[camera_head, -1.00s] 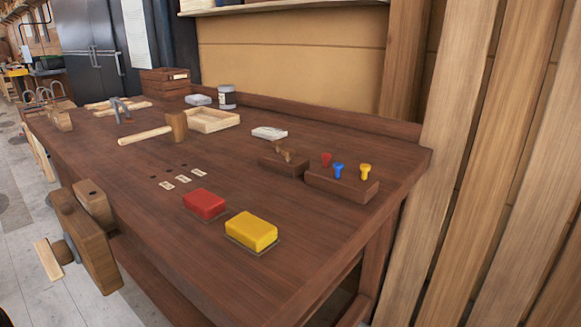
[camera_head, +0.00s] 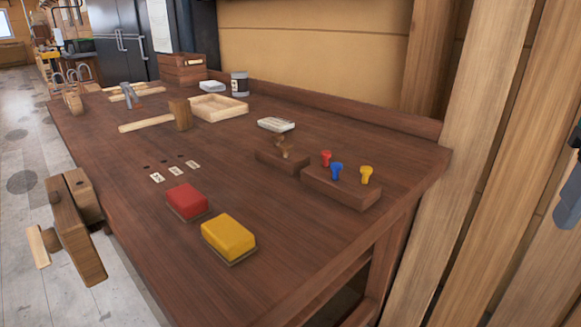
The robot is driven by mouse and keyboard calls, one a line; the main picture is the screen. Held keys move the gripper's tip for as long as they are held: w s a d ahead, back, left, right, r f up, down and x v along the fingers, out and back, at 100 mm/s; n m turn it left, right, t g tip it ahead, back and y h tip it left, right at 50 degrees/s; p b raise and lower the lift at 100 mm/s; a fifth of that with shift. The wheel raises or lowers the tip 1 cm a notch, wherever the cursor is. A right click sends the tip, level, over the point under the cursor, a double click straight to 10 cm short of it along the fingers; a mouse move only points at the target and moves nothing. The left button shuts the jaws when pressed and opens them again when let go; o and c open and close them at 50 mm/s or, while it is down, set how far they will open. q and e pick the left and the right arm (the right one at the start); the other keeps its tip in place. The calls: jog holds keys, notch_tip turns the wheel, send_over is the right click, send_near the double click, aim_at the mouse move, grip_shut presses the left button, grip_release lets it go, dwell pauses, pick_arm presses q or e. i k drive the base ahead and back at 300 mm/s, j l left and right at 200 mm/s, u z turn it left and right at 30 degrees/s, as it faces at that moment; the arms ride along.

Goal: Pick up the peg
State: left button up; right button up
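Three coloured pegs stand upright in a dark wooden block (camera_head: 341,190) near the right end of the bench: a red peg (camera_head: 326,158), a blue peg (camera_head: 336,171) and a yellow peg (camera_head: 366,175). Just left of this block is another dark block (camera_head: 281,162) with small brown pieces standing on it; I cannot tell exactly what they are. No gripper fingers show clearly. A grey and black part at the right edge may belong to my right arm; its fingers cannot be made out.
A red block (camera_head: 186,201) and a yellow block (camera_head: 228,236) lie near the bench's front edge. Small labels (camera_head: 175,170) lie beside dark holes. A mallet (camera_head: 180,114), a shallow tray (camera_head: 235,115) and a vise (camera_head: 78,222) are further left. Wooden posts stand at right.

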aim_at(336, 167)
jog(key=i+l+u, duration=0.1)
jog(key=u, duration=0.25)
jog(key=l+u, duration=0.25)
jog(key=u, duration=0.15)
jog(key=i+l+u, duration=0.1)
jog(key=l+u, duration=0.25)
jog(key=i+l+u, duration=0.1)
jog(key=l+u, duration=0.55)
jog(key=i+j, duration=0.05)
